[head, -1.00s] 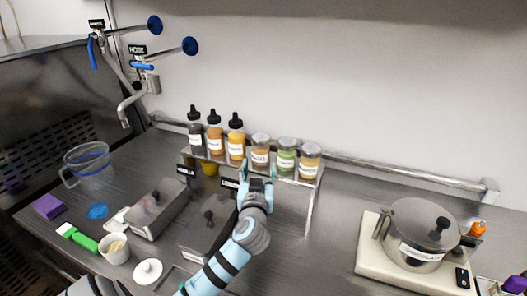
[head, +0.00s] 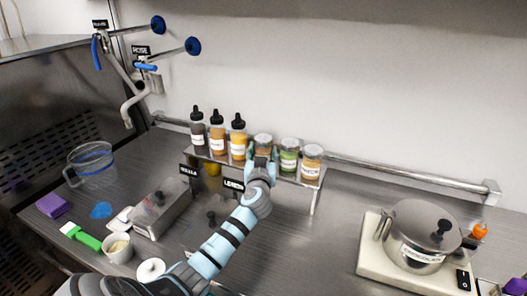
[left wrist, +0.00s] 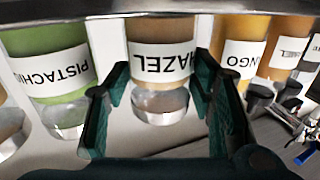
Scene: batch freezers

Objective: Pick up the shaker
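Three shakers with metal caps stand in a row on the raised steel shelf (head: 299,181). The one labelled HAZEL (left wrist: 160,63) is seen upside down in the left wrist view, and in the head view its top (head: 263,139) shows above my gripper. My left gripper (head: 261,160) is at it, with one finger on each side; the wrist view shows the open fingers (left wrist: 162,100) with narrow gaps to the jar. The PISTACHIO shaker (head: 289,156) is just to the right in the head view. My right gripper is not in view.
Several dropper bottles (head: 217,134) stand close left of the shaker. The third shaker (head: 311,162) is at the shelf's right end. A metal pot (head: 422,236) sits on a pale base at right. A wall rail (head: 410,174) runs behind the shelf.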

